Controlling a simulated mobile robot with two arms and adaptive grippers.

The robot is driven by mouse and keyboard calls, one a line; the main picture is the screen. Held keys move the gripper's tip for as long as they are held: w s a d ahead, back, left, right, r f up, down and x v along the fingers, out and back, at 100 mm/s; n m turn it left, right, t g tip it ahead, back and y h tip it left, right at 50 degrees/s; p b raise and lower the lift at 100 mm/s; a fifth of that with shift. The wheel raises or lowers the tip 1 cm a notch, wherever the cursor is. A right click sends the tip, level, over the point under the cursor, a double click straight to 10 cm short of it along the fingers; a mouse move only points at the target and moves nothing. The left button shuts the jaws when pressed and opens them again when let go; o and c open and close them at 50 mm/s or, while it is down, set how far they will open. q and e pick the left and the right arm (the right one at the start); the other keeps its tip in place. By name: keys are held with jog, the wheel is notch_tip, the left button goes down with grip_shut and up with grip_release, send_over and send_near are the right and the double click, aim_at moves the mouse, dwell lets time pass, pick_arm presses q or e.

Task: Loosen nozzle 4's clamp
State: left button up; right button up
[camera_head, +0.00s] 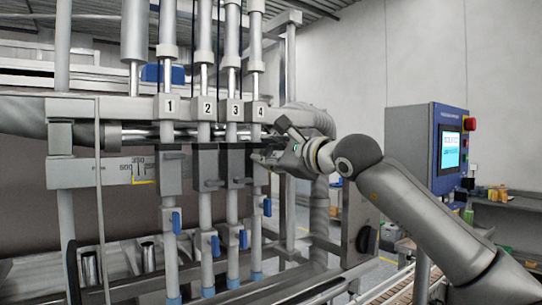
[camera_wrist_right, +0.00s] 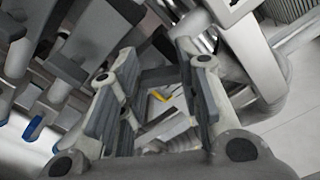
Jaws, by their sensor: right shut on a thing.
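Nozzle 4 is the rightmost of the numbered vertical nozzle tubes, with a "4" label block (camera_head: 260,110) at its top. Its clamp sits below that label and is mostly hidden behind my right gripper in the head view. My right gripper (camera_head: 268,152) reaches in from the right at nozzle 4, just below the label. In the right wrist view its two padded fingers (camera_wrist_right: 158,92) stand on either side of a dark bar (camera_wrist_right: 160,76), which looks like the clamp's handle. The gripper is shut on it. How far the clamp is turned cannot be told. My left gripper is not in view.
Nozzles 1, 2 and 3 stand close to the left, with grey clamp blocks (camera_head: 208,168) and blue-handled valves (camera_head: 176,222) below. A control panel (camera_head: 450,150) with a lit screen stands at right. A conveyor (camera_head: 398,290) runs below my right arm.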

jog(key=n, duration=0.6)
jog(key=shift+f, duration=0.1)
jog(key=shift+a+n, duration=0.1)
jog(key=shift+n, duration=0.2)
dwell(0.3)
jog(key=o, duration=1)
jog(key=shift+s, duration=0.1)
jog(key=v, duration=1.2)
jog(key=shift+f, duration=0.1)
